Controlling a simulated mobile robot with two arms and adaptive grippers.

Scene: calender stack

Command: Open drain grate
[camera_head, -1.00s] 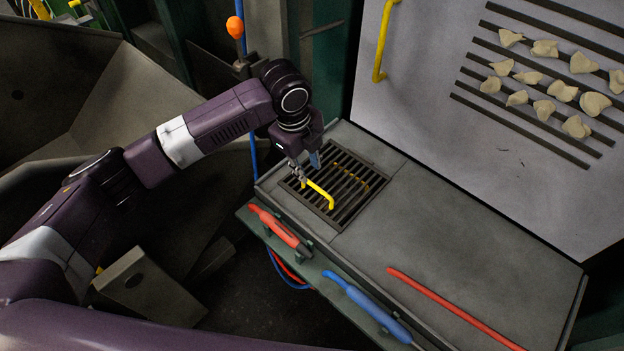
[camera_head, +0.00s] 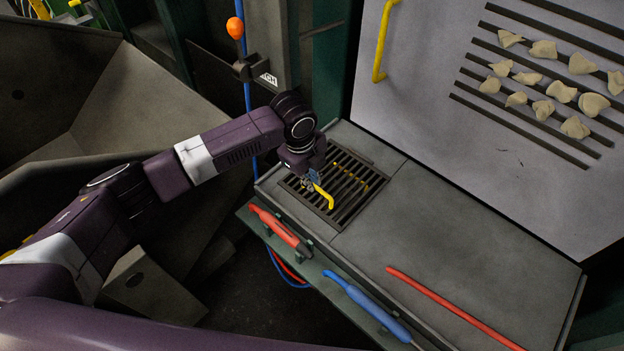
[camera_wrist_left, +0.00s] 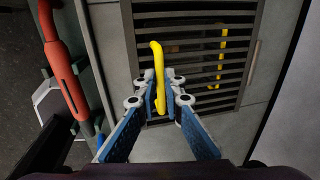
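The drain grate (camera_head: 352,207), dark parallel bars in a square frame, lies flat at the left end of a grey metal top. Its yellow bar handle (camera_head: 327,199) stands above the bars. My left gripper (camera_head: 313,184) reaches down to the handle's near-left part. In the left wrist view, the blue finger pads (camera_wrist_left: 161,96) close in on both sides of the yellow handle (camera_wrist_left: 159,65), with hardly any gap. The grate's bars (camera_wrist_left: 190,50) lie beyond the fingertips. My right gripper is not in view.
A second yellow piece (camera_head: 363,183) shows at the grate's far side. A red-handled tool (camera_head: 278,228), a blue tool (camera_head: 368,303) and a red bar (camera_head: 450,306) lie along the front edge. A pale upright panel (camera_head: 420,100) stands behind. The grey top (camera_head: 450,235) is clear.

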